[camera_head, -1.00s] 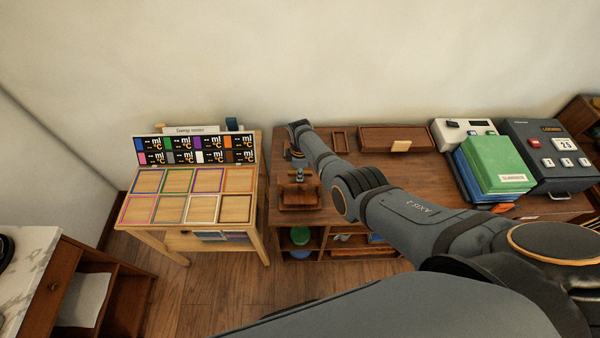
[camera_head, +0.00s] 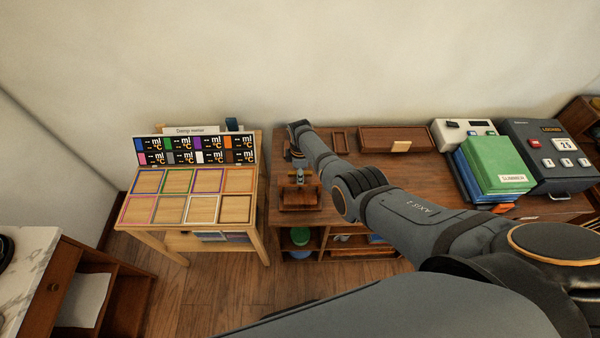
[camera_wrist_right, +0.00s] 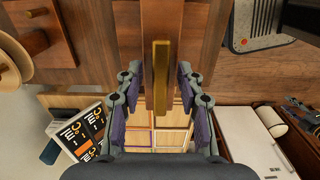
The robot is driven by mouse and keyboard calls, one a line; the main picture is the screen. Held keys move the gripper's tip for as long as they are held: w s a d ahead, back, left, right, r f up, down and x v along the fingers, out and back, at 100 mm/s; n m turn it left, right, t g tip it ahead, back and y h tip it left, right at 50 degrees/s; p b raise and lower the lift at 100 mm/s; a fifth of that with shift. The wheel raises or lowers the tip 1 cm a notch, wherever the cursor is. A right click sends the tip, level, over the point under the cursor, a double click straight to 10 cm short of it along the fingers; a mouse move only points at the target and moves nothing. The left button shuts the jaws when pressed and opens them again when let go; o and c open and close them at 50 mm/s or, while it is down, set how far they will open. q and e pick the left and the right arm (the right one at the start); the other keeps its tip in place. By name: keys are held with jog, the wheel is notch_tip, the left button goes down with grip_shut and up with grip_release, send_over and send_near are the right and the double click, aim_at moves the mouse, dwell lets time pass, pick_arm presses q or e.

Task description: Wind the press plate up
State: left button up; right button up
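The small wooden press (camera_head: 298,203) stands at the left end of the brown desk. My right arm reaches over from the right, and my right gripper (camera_head: 300,176) is at the upper part of the press. In the right wrist view, a brass bar (camera_wrist_right: 161,85) lies in front of a wooden beam (camera_wrist_right: 150,25), between the fingers of my right gripper (camera_wrist_right: 160,92). The fingers are apart, with a gap on each side of the bar. The press plate cannot be made out clearly. My left gripper is not in view.
A light wooden table (camera_head: 191,180) with coloured square frames and a label board (camera_head: 196,151) stands left of the desk. Green and blue folders (camera_head: 496,163) and a dark machine (camera_head: 548,155) are at the desk's right. A wooden box (camera_head: 405,139) is at the back.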

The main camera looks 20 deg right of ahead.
notch_tip(320, 180, up, 12)
dwell(0.5)
